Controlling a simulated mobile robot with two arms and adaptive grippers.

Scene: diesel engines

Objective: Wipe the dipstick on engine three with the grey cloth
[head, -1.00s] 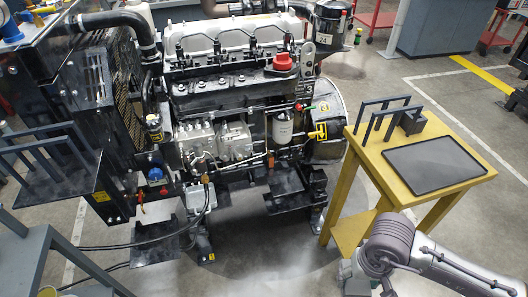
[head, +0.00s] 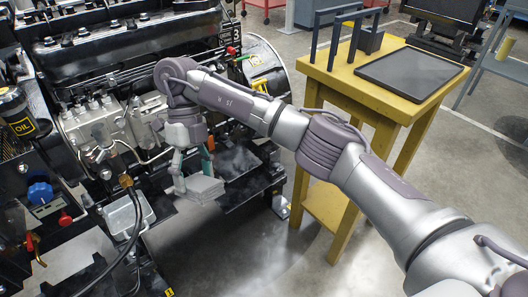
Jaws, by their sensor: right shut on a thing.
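Engine three (head: 110,45), with a "3" on its dark block, fills the upper left of the head view. My right gripper (head: 180,178) points down in front of the engine's lower side. It is shut on a flat, pale grey folded piece, which looks like the grey cloth (head: 203,189). The cloth hangs just under and right of the fingers, in front of the engine's dark support. I cannot make out the dipstick for certain; my right arm hides part of the engine's side. My left gripper is not in view.
A yellow table (head: 345,82) stands right of the engine, with a black tray (head: 410,78) and dark upright frames (head: 345,35) on it. Cables hang at lower left.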

